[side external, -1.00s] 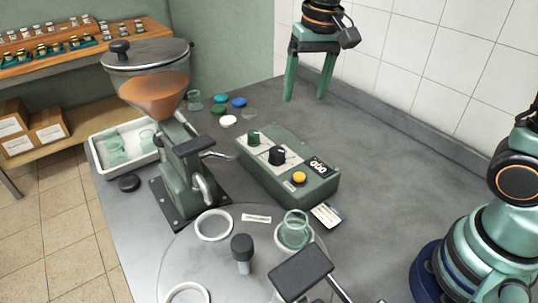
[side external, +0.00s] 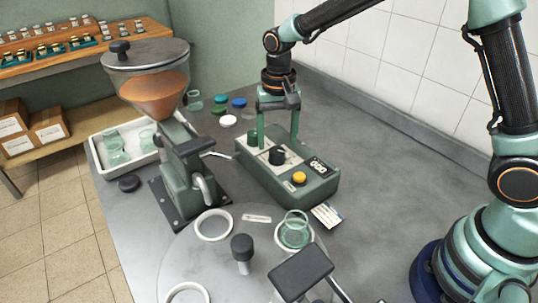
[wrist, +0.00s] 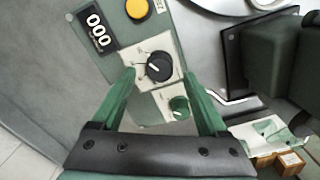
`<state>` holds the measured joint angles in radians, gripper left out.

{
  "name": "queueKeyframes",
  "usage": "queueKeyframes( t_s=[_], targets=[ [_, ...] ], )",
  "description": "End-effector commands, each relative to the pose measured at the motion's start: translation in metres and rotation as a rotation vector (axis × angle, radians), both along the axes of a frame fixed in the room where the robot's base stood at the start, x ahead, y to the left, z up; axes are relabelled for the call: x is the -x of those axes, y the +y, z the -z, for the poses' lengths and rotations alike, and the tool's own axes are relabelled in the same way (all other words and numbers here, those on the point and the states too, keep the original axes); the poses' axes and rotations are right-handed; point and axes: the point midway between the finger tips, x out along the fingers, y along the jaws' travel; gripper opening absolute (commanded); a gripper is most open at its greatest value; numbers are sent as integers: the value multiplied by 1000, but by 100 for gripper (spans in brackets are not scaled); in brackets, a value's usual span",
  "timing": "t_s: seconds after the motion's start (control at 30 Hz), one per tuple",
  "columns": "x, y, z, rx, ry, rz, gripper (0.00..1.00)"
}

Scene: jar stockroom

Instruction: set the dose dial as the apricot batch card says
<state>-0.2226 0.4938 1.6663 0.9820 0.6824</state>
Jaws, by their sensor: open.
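The green control box (side external: 265,185) carries a black pointer knob (side external: 278,156) and a smaller green knob (side external: 253,138), each on a white plate. I cannot read which is the dose dial. My gripper (side external: 277,145) points down over the box, open, with its fingers on either side above the black knob. In the wrist view my gripper (wrist: 158,77) shows the black knob (wrist: 159,67) between and just beyond its fingertips, with a white pointer line. The green knob (wrist: 179,106) lies between the fingers too. A printed card (side external: 327,215) lies by the box; its text is unreadable.
The box has a yellow button (side external: 299,177) and a display (side external: 318,167) reading 000. A hopper filler (side external: 150,85) with a lever stands left. A glass jar (side external: 295,230) sits on the turntable (side external: 225,265). Coloured lids (side external: 228,121) lie behind. Bench right of the box is clear.

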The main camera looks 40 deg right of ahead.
Motion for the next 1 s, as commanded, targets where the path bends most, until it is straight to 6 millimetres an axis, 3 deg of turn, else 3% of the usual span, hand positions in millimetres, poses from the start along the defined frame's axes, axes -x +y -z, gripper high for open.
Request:
queueKeyframes(
  t_s=[0.23,0.6,0.67,0.8,0.83,1.0],
  targets=[
    [0,0,29,0,1,0,76],
    [0,0,34,0,0,0,76],
    [0,0,34,0,0,0,57],
    [0,0,34,0,0,0,4],
    [0,0,34,0,0,0,0],
    [0,0,33,0,0,-7,0]
  ],
)
